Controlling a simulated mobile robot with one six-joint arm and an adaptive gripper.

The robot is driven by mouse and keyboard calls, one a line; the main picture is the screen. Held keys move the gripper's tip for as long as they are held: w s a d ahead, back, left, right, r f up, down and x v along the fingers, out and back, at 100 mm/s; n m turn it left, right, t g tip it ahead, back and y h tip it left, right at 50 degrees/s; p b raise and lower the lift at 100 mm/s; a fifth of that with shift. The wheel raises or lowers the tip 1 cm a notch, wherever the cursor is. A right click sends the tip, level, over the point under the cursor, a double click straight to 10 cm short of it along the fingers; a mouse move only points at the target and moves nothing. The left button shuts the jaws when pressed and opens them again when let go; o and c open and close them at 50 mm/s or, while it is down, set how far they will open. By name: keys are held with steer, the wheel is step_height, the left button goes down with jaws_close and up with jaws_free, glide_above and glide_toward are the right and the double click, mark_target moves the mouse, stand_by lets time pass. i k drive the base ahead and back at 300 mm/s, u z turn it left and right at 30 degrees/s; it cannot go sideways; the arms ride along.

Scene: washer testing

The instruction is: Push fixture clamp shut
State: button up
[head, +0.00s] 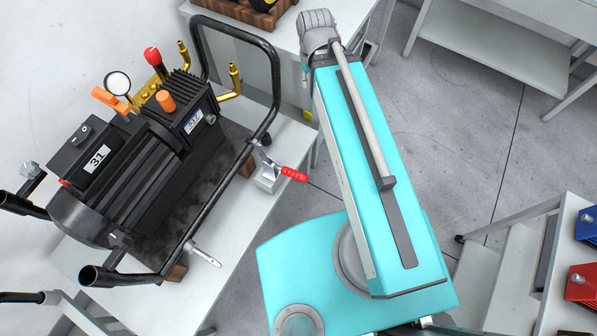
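A metal fixture clamp (268,178) with a red handle (294,174) sits at the right edge of the light table, beside the black tube frame. Its handle points right and sticks out past the table edge. From this high view I cannot tell how far open the clamp is. A black pump or motor unit (135,165) stands inside the frame on the table. My turquoise arm (370,170) reaches up the middle of the head view, right of the clamp and apart from it. My gripper cannot be made out in this view.
A light table (235,235) carries the unit, and the black tube frame (275,80) rises around it. A silver pin-like part (206,256) sticks out lower on the frame. Shelves (490,40) stand upper right; a rack with blue and red bins (582,280) lower right. Grey floor between is clear.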

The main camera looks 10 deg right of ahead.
mark_target(297, 175)
steer(key=z, duration=1.05)
steer(key=k, duration=1.6)
steer(key=u, duration=0.65)
